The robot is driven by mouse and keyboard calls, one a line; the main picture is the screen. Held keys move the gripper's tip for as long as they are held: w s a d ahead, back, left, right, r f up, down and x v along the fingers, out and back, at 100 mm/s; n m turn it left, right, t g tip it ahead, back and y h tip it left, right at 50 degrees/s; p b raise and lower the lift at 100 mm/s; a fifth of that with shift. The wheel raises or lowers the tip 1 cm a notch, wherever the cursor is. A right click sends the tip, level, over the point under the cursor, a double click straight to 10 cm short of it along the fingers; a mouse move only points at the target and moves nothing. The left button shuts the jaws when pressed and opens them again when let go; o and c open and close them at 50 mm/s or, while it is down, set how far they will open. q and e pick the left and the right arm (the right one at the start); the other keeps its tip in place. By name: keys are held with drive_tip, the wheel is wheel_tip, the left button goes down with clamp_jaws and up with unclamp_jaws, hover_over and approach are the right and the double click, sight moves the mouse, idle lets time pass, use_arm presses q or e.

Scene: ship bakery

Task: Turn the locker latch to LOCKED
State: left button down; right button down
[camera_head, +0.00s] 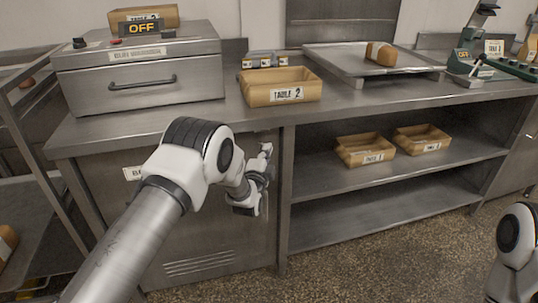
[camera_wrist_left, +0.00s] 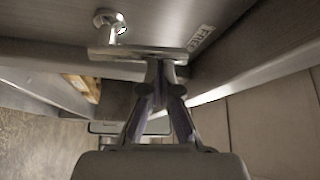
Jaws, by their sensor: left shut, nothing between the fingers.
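The locker (camera_head: 195,225) is the steel cabinet under the left end of the counter, with its door closed. My left gripper (camera_head: 259,178) is in front of the door's right side in the head view and hides the latch there. In the left wrist view a metal latch bar (camera_wrist_left: 110,52) lies across the fingertips, with a round knob (camera_wrist_left: 110,22) beside it. A label reading FREE (camera_wrist_left: 201,38) is on the door near the bar's right end. The left gripper (camera_wrist_left: 161,78) is shut and empty, its tips at or very near the bar; contact is unclear. My right gripper is out of view.
A steel oven box (camera_head: 140,75) marked OFF and a Table 2 crate (camera_head: 285,95) stand on the counter (camera_head: 245,120) above. Open shelves (camera_head: 390,172) with two crates lie to the right. A rack (camera_head: 40,150) stands at the left.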

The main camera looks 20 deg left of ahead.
use_arm(q)
drive_tip(key=s+a+f+n+y+b, duration=0.1)
drive_tip(key=n+y+b, duration=0.4)
drive_tip(key=n, duration=0.5)
drive_tip(key=s+a+f+n+t+y+b, duration=0.1)
drive_tip(key=a+f+n+y+b, duration=0.2)
drive_tip(key=n+y+b, duration=0.3)
drive_tip(key=n+b, duration=0.1)
drive_tip(key=n, duration=0.2)
drive_tip(key=shift+s+n, duration=0.35)
drive_tip(key=shift+n, duration=0.05)
drive_tip(key=shift+a+f, duration=0.1)
drive_tip(key=shift+f, duration=0.1)
